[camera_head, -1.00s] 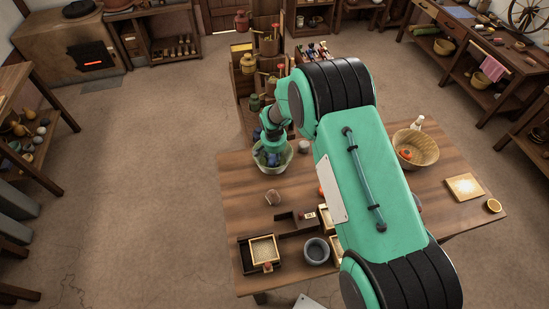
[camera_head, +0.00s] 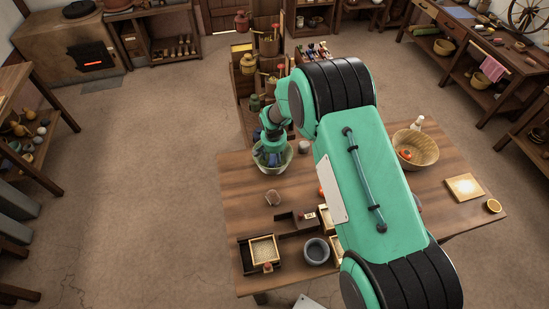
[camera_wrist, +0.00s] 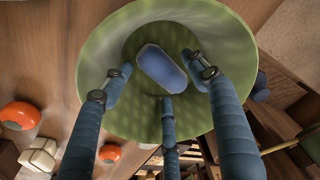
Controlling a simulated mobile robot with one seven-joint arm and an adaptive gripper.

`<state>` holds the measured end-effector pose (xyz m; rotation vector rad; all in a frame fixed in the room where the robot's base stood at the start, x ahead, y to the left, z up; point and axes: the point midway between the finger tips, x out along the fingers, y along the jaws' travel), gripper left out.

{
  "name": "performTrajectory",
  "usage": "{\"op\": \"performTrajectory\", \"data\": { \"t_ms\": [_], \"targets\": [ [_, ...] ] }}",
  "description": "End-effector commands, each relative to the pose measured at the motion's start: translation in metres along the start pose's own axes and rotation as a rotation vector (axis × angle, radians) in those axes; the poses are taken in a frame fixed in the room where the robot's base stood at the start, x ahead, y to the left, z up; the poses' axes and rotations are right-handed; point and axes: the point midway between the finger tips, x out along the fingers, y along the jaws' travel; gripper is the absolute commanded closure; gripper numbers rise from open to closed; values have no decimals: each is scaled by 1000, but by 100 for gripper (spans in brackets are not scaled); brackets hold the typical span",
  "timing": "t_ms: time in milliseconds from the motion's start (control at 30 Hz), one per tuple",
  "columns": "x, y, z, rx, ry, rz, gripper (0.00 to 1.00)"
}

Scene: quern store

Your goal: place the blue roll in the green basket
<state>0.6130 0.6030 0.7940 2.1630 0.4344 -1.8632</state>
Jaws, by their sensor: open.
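The green basket (camera_head: 271,169) stands at the table's far left edge; in the wrist view its round rim and wall (camera_wrist: 97,62) fill the upper middle. The blue roll (camera_wrist: 162,66) lies inside the basket, in the middle of its floor as far as I can tell. My gripper (camera_wrist: 160,74) is open, its blue fingers spread around the roll, with gaps visible between the fingertips and the roll. In the head view my gripper (camera_head: 270,154) reaches down into the basket from above and hides the roll.
On the wooden table (camera_head: 240,205) are a grey bowl (camera_head: 316,251), a small framed tray (camera_head: 263,250) and a wicker basket (camera_head: 415,150) to the right. A wooden shelf unit with jars stands just behind the green basket. My arm hides the table's middle.

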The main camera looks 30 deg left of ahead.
Motion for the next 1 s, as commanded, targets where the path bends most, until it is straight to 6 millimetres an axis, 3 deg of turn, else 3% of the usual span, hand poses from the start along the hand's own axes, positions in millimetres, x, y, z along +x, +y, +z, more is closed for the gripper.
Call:
{"op": "performTrajectory", "data": {
  "t_ms": [267,700,1000],
  "targets": [
    [-30,0,-1,0,2,-1,41],
    [-98,0,-1,0,2,-1,41],
    [-118,0,0,0,0,0,41]
  ]
}}
